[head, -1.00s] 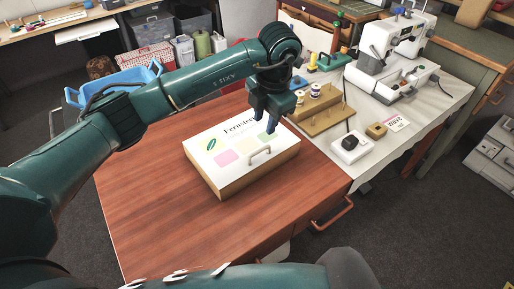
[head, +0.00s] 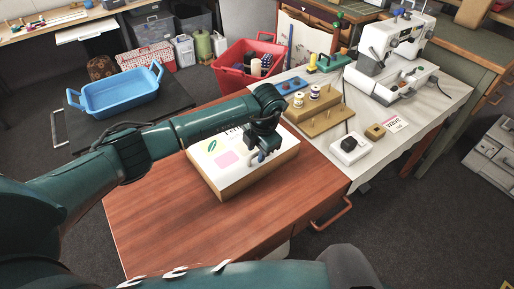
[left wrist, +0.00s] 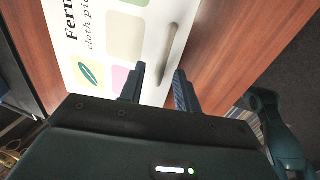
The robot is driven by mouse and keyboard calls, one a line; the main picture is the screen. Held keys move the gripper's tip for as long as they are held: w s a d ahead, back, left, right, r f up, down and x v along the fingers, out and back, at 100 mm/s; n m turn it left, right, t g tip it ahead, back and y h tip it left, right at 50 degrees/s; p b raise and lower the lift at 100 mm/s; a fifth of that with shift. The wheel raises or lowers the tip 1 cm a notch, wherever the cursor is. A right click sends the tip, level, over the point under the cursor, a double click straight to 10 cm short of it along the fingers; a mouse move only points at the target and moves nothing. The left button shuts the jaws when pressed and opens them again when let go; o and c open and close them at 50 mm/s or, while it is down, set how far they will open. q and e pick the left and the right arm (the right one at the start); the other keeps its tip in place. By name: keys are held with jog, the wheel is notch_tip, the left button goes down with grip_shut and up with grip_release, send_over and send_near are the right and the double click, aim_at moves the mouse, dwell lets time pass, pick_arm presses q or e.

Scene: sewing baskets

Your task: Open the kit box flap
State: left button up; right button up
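The kit box (head: 226,187) is a shallow box with cardboard-brown sides and a white printed flap on top, lying shut on the red-brown wooden table. A grey bar handle (left wrist: 168,52) is on the flap near its front edge. My left gripper (head: 256,157) is over the flap at the handle and hides part of it in the head view. In the left wrist view its two fingers (left wrist: 160,72) are apart, with the near end of the handle showing between their tips. I cannot tell whether they touch it. My right gripper is not in view.
The wooden table (head: 160,235) is bare left of and in front of the box. Right of the box, a white table holds a spool rack (head: 312,104), a white block with a black top (head: 349,148) and a sewing machine (head: 392,50). A red basket (head: 236,78) stands behind.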

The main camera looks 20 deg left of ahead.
pick_arm(q)
grip_shut()
dwell(0.3)
dwell(0.3)
